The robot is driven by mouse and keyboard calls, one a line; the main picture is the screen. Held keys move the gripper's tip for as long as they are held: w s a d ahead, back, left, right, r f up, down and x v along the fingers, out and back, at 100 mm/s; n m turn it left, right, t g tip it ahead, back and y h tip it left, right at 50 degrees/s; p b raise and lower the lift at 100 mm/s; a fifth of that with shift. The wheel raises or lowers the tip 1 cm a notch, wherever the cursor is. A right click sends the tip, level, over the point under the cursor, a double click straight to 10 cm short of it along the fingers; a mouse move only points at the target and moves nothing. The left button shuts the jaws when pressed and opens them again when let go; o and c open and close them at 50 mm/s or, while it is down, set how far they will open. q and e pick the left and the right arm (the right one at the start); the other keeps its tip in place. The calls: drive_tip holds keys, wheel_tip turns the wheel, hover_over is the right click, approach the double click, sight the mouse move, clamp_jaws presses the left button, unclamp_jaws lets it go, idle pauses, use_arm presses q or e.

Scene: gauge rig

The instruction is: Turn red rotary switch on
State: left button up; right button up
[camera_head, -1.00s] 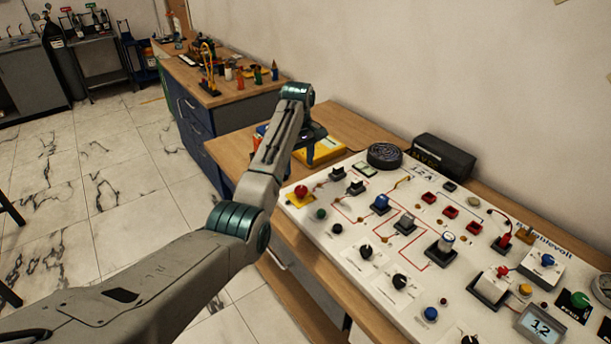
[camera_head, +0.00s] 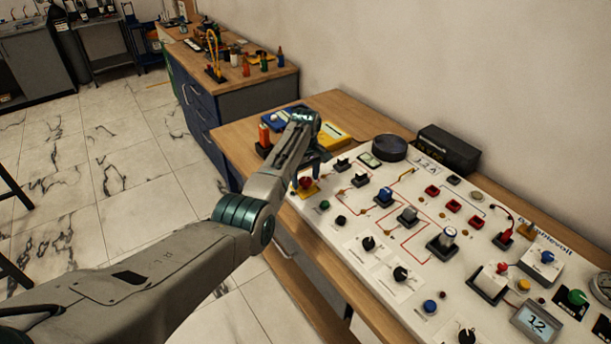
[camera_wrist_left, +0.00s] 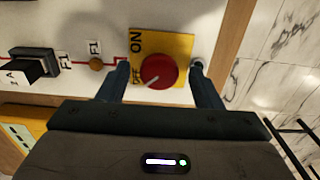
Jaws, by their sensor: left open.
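The red rotary switch (camera_head: 306,182) sits on a yellow plate at the left corner of the white panel (camera_head: 335,235). In the left wrist view the red knob (camera_wrist_left: 158,71) shows on its yellow plate (camera_wrist_left: 180,45), marked ON and OFF. A pale mark on the knob points toward the OFF side. My left gripper (camera_head: 307,178) is over the switch. In the left wrist view the open left gripper (camera_wrist_left: 159,72) has one finger on either side of the knob, with gaps between; the fingers do not appear to touch it. My right gripper is not in view.
The panel holds several other knobs and switches, including a blue-topped switch (camera_head: 384,195) and a black knob (camera_head: 368,243). A black box (camera_head: 447,148) and a dark round coil (camera_head: 389,147) stand at the back. An orange-red cylinder (camera_head: 264,135) stands left of the arm.

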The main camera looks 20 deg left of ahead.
use_arm(q)
drive_tip(key=shift+c, duration=0.5)
drive_tip(key=shift+w, duration=0.1)
drive_tip(key=c, duration=0.9)
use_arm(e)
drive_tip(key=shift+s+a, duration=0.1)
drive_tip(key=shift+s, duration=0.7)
